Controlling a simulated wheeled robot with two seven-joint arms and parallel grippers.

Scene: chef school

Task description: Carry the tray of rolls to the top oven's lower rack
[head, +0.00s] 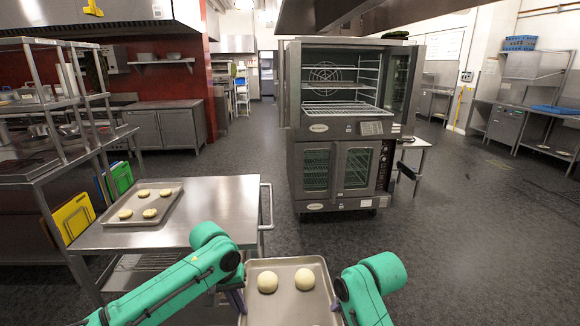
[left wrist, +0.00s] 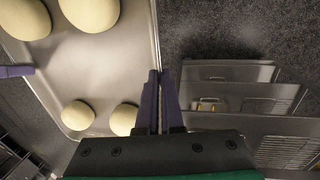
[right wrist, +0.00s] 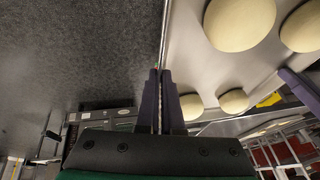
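A metal tray (head: 290,318) with pale round rolls (head: 267,282) is held level in front of me, between my arms. The wrist views show several rolls on it. My left gripper (left wrist: 158,100) is shut on the tray's left rim, and my right gripper (right wrist: 160,100) is shut on its right rim. In the head view, the left gripper (head: 237,300) and right gripper (head: 338,308) are partly hidden by my arms. The top oven (head: 336,128) stands ahead, slightly right, with its cavity open to view. Its lower rack (head: 345,108) looks empty.
A steel table (head: 220,205) at left carries another tray (head: 165,212) with several rolls. The lower oven (head: 340,172) has its doors shut. A small side table (head: 415,146) stands right of the ovens. The floor between me and the ovens is clear.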

